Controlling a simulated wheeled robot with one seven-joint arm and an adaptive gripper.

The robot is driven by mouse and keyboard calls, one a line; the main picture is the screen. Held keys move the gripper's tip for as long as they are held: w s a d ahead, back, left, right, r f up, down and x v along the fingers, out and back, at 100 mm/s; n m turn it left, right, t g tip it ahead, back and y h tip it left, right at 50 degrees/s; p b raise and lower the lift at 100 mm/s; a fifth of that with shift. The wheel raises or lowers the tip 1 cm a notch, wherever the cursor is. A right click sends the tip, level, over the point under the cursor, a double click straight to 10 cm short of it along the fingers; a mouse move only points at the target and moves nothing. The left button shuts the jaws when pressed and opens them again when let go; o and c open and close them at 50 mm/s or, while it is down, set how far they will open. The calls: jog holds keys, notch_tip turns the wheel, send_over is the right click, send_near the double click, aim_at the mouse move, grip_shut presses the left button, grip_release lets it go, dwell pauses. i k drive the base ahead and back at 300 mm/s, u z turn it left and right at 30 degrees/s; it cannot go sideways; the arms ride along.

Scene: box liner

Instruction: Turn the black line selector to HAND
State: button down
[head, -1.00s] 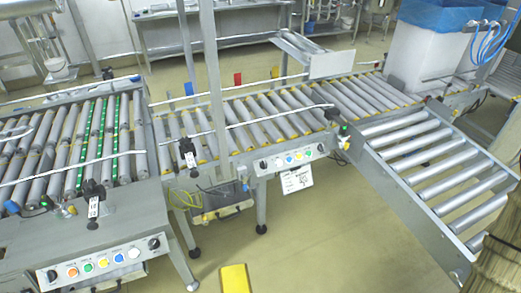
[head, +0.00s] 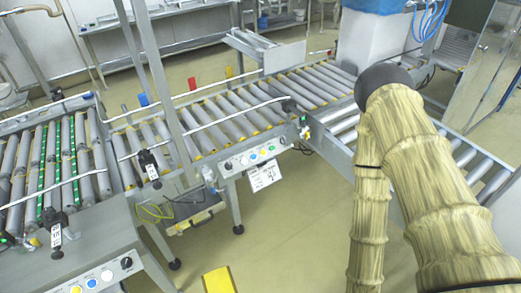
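A control panel (head: 256,154) on the middle conveyor's front carries a black knob (head: 229,165) at its left end and another black knob (head: 283,141) at its right end, with coloured buttons between. A second panel (head: 98,279) at the lower left has a black knob (head: 127,263) at its right end. The labels are too small to read, so I cannot tell which knob is the line selector or where any knob points. My arm, in a tan ribbed cover, rises at the right, apart from both panels in the picture. My gripper is not in view.
Roller conveyors (head: 222,118) run across the middle and left. My arm hides part of the right conveyor (head: 484,168). A white bin (head: 372,40) with a blue liner stands at the back right. A yellow object (head: 219,280) lies on the otherwise open floor in front.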

aim_at(229, 165)
jog(key=u, duration=0.55)
jog(key=k, duration=1.3)
jog(key=u, duration=0.95)
jog(key=i, duration=1.15)
jog(key=z, duration=0.65)
jog(key=i, duration=0.25)
jog(key=z, duration=0.4)
